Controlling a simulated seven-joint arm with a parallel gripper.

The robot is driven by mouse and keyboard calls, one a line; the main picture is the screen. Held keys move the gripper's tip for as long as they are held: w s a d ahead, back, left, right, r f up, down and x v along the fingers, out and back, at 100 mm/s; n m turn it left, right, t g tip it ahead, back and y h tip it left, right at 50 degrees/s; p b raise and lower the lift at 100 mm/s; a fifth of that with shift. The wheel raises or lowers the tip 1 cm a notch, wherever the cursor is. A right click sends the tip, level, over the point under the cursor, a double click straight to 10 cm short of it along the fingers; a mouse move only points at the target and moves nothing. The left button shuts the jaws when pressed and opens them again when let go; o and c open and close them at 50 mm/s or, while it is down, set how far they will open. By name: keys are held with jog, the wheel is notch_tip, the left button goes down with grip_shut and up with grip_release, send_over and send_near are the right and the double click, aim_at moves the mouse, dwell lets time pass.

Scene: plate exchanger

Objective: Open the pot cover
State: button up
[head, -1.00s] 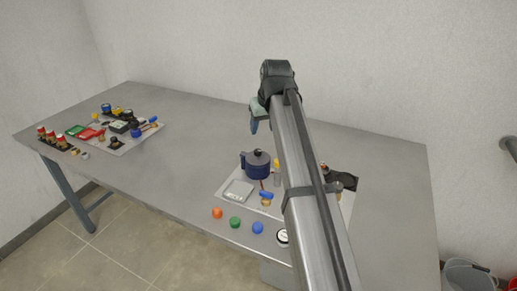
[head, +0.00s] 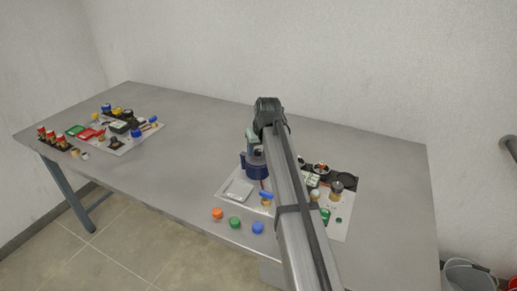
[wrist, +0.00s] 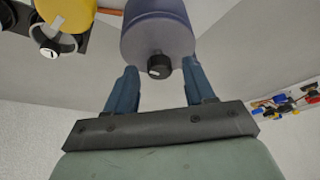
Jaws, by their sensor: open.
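The dark blue pot (head: 257,172) stands on the light mat, partly hidden behind my arm in the head view. In the wrist view the pot (wrist: 150,38) shows its bluish-grey lid with a round black knob (wrist: 159,67). My gripper (wrist: 160,72) is open, with one blue finger on each side of the knob. Gaps show between the knob and both fingers, and nothing is held. In the head view my gripper (head: 252,140) is at the pot's top, its fingertips hard to make out.
A whitish square tray (head: 239,190) lies left of the pot. Orange, green and blue caps (head: 235,223) line the table's front edge. A second mat with parts (head: 122,132) is at the far left. A yellow part (wrist: 65,12) is near the pot. The back of the table is clear.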

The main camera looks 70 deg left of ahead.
jog(key=shift+c, duration=0.5)
grip_shut()
